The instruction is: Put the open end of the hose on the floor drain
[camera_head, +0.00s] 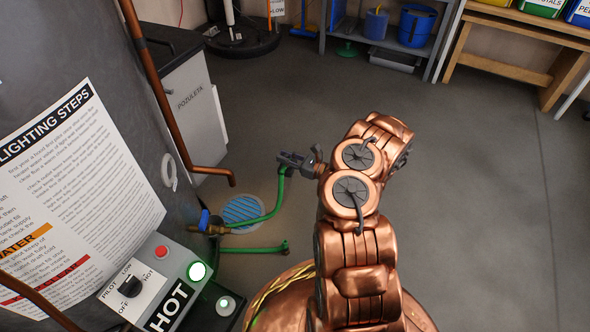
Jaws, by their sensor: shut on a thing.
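The green hose (276,205) rises in a curve from near the brass valve with a blue handle (207,224) on the tank. My gripper (285,160) is shut on the hose near the upper end of this curve, above the floor and right of the drain. A second green length (252,249) runs across the floor below the drain to a short upturned end; I cannot tell how it joins the first. The round floor drain (243,211) has a blue slatted grate in a pale ring. The hose passes across its lower right side in the picture.
The grey tank (60,50) and control box with lit green button (197,271) fill the left. A copper pipe (163,100) ends above the drain. A cabinet (185,100) stands behind. Shelves (385,40) and a wooden bench (520,60) line the back. Floor to the right is clear.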

